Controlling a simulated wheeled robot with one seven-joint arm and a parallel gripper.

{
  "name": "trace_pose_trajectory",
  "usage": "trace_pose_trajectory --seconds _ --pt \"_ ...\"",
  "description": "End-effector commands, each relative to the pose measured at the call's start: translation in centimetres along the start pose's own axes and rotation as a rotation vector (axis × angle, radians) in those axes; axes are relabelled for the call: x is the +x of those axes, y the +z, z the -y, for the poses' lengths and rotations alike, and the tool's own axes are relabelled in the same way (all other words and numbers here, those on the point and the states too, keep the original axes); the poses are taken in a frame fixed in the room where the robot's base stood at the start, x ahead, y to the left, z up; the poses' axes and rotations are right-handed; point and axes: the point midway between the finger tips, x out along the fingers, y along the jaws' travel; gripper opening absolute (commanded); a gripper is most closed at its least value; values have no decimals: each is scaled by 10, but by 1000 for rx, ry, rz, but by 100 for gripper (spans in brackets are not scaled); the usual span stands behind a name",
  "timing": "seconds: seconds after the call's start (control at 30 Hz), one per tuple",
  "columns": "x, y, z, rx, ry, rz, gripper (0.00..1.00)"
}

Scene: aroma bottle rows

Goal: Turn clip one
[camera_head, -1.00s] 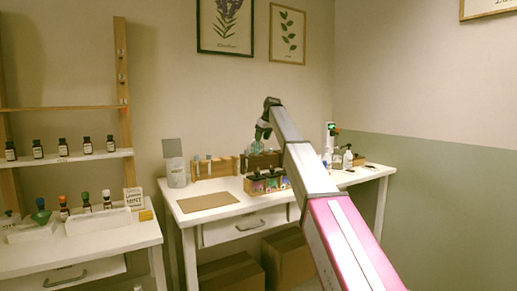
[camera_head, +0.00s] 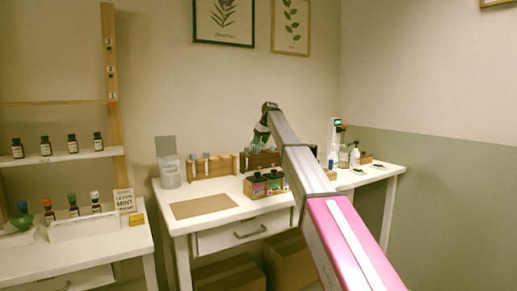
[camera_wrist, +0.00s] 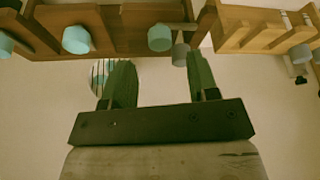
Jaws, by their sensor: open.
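Small numbered clips or tags sit on the upright wooden post of the left shelf in the head view. My gripper (camera_head: 257,147) is far to the right of the post, over the back of the white desk. In the wrist view my gripper (camera_wrist: 158,75) has its two green fingers apart with nothing between them. A striped round thing (camera_wrist: 100,78) lies beyond the left finger, partly hidden.
Wooden racks with teal-capped cylinders (camera_wrist: 76,39) are close to the fingertips. On the desk are a bottle crate (camera_head: 262,190), a brown mat (camera_head: 203,206) and a clear container (camera_head: 170,174). Dark bottles (camera_head: 45,147) stand on the left shelf. A white tray (camera_head: 85,230) is below.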

Motion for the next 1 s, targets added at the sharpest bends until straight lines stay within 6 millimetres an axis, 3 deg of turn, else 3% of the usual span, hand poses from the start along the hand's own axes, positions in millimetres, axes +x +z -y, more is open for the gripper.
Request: trace_pose_trajectory --seconds 0.1,0.23,0.57,0.63,0.73,1.0 --pt "22 0 0 0 -1 2 54" --pt "37 0 0 0 0 0 54" --pt "44 0 0 0 0 0 54" --pt "44 0 0 0 0 0 38" --pt "44 0 0 0 0 0 5" --pt "43 0 0 11 4 0 5"
